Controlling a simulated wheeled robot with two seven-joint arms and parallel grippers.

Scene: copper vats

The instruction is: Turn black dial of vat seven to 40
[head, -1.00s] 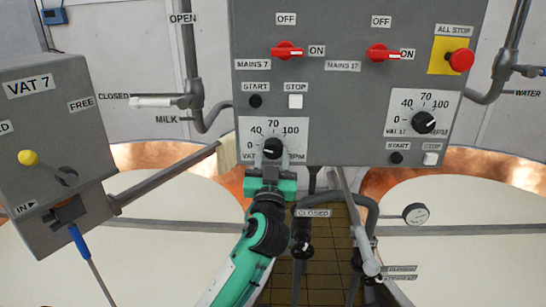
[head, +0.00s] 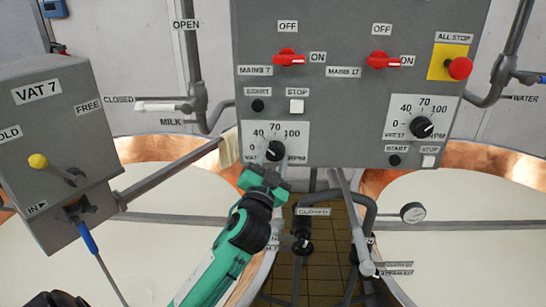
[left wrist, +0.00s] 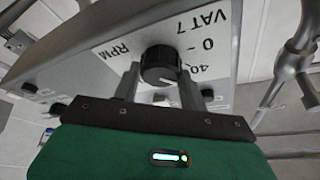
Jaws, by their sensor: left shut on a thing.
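The black dial of vat seven (head: 276,150) sits on a white scale plate (head: 291,131) at the lower left of the grey control panel. Its pointer seems to lie toward the upper left, near the 40 side; the exact reading is too small to tell. My green left gripper (head: 269,164) reaches up to it from below, rolled to one side, its fingers shut on the dial. In the left wrist view the dial (left wrist: 160,65) is between the two fingers, and the plate shows upside down with VAT 7, 0 and 40. My right gripper is not in view.
A similar vat 17 dial (head: 422,127) is on the panel's right. Above are two red mains switches (head: 289,59) and a red all-stop button (head: 460,68). START (head: 257,106) and STOP (head: 296,106) buttons are just above the plate. A grey VAT 7 box (head: 55,150) stands left.

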